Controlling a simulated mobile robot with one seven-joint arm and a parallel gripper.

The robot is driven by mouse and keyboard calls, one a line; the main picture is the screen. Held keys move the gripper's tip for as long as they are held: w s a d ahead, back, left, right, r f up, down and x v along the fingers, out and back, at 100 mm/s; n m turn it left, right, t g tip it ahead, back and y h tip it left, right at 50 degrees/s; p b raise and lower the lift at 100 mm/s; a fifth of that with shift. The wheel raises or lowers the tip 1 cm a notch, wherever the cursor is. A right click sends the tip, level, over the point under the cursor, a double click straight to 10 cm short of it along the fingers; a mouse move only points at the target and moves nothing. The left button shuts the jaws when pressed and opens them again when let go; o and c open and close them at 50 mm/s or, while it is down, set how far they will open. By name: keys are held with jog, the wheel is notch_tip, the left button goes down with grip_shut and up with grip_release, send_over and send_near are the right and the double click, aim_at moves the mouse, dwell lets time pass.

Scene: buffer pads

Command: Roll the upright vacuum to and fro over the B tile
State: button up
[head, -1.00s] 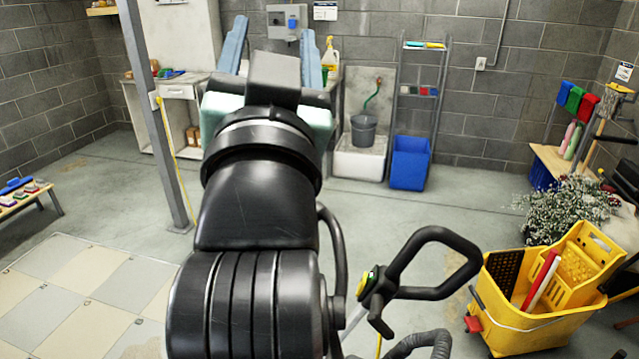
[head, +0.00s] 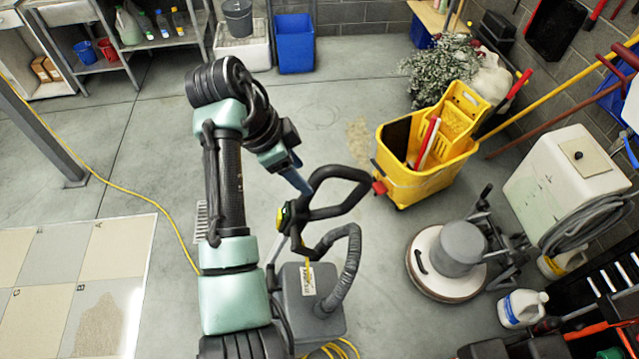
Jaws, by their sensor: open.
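The upright vacuum has a black looped handle (head: 340,207), a ribbed grey hose and a dark grey base (head: 318,313) on the floor right of my arm. My gripper (head: 301,184) points down at the handle's left side, its blue fingers close to the loop. It is open; whether a finger touches the handle I cannot tell. The tile mat (head: 70,262) of cream and grey squares lies at lower left. A grey tile with a brownish patch (head: 104,318) is at its near right corner; its small letter is hard to read, possibly B.
A yellow mop bucket (head: 425,172) stands right of the handle, and a round floor machine (head: 450,255) stands right of the vacuum. A yellow cord (head: 135,193) crosses the floor near the mat. A grey post (head: 45,140) stands at left.

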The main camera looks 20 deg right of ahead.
jog(key=p, duration=0.3)
send_over(318, 210)
notch_tip(318, 210, down, 9)
jog(key=shift+f, duration=0.15)
grip_shut()
dwell(1.1)
